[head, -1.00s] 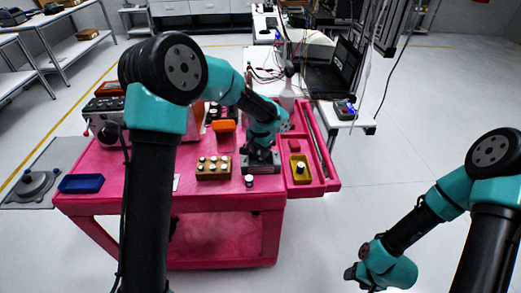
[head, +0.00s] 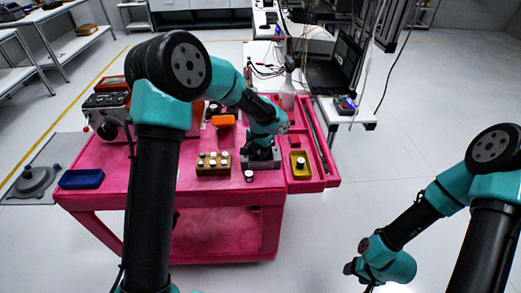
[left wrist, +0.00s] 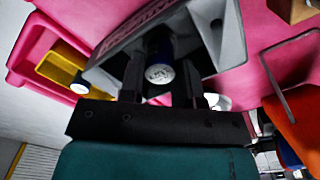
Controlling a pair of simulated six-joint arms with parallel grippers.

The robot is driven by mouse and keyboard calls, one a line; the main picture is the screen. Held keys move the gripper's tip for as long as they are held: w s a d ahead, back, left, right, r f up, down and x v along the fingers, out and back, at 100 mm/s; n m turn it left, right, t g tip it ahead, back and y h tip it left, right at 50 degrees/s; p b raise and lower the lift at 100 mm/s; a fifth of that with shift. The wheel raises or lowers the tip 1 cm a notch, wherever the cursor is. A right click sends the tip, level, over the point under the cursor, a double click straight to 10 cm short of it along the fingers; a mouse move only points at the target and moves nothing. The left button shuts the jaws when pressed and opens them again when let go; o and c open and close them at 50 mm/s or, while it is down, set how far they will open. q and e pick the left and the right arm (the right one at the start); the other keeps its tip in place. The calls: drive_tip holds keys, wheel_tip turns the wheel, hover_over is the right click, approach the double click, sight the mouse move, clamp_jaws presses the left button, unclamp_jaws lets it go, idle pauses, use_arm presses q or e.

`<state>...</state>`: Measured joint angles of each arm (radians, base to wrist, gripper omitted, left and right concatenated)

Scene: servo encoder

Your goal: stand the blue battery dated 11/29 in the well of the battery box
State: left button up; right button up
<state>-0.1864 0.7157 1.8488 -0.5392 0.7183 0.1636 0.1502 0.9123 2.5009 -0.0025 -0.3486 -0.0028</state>
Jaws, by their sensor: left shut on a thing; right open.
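My left gripper (head: 262,151) is over the grey battery box (head: 274,164) on the pink cart. In the left wrist view the two fingers of the gripper (left wrist: 164,82) are shut on a blue battery (left wrist: 160,73) with a pale round end facing the camera. Its far end points into the grey battery box (left wrist: 110,68); I cannot tell how deep it sits in the well. The date on it is not readable. In the head view the arm and gripper hide this battery. My right gripper (head: 360,272) is open and empty, off the cart at lower right.
A wooden block (head: 213,170) with several batteries stands left of the box. Another battery (head: 249,176) stands in front of it. A yellow tray (head: 300,172) with a battery sits at right. A blue tray (head: 81,179) and an orange object (head: 223,121) are on the cart.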

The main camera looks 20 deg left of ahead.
use_arm(q)
drive_tip(key=shift+f, duration=0.5)
drive_tip(key=o, duration=0.8)
drive_tip(key=shift+c, duration=0.5)
drive_tip(key=shift+o, duration=0.4)
drive_tip(key=shift+r, duration=0.2)
drive_tip(key=shift+r, duration=1.15)
drive_tip(key=shift+r, duration=0.1)
